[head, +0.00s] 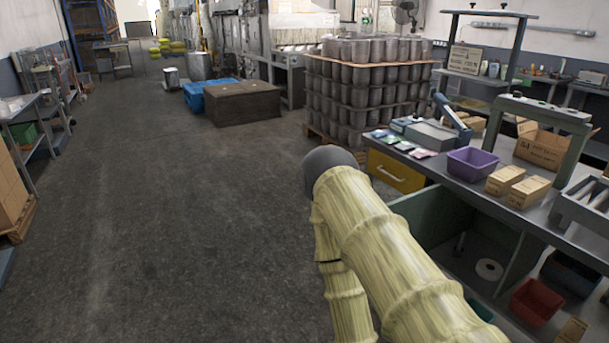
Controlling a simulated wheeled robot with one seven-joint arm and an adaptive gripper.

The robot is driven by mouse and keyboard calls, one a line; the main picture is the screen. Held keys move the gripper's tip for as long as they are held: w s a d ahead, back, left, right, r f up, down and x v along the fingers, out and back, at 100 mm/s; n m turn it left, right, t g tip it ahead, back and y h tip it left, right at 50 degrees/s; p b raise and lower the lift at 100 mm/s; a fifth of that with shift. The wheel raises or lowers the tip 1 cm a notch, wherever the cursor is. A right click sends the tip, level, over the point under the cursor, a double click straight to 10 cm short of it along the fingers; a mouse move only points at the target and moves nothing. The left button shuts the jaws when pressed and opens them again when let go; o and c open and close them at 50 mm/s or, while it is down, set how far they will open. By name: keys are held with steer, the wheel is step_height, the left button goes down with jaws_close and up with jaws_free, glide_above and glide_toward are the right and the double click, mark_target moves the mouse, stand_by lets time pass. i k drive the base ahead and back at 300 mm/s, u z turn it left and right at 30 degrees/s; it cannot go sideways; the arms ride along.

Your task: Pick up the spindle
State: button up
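I cannot pick out a spindle for sure in the head view. A white roll with a dark hole (489,269) lies on the lower level under the workbench at the right; I cannot tell whether it is the spindle. My pale yellow arm rises from the bottom edge to a dark grey rounded joint near the middle and covers part of the floor and the bench's front. My gripper does not show in this view.
The workbench (548,218) at the right bears a purple bin (471,163), small cartons (528,192) and a grey device (430,134). A red bin (535,302) is below. Stacked dark cylinders (365,95) stand behind. The floor (170,200) is clear at centre left.

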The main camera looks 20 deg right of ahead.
mark_target(461, 242)
steer(key=u, duration=0.4)
steer(key=k, duration=0.55)
steer(key=u, duration=1)
steer(key=k, duration=0.8)
steer(key=u, duration=0.35)
steer(key=i, duration=1.75)
steer(key=z, duration=0.65)
steer(key=i, duration=1.75)
steer(key=z, duration=1.05)
steer(key=i, duration=1.3)
steer(key=z, duration=2.05)
steer(key=i, duration=1.05)
steer(key=z, duration=1.1)
steer(key=i, duration=1.25)
steer(key=z, duration=0.15)
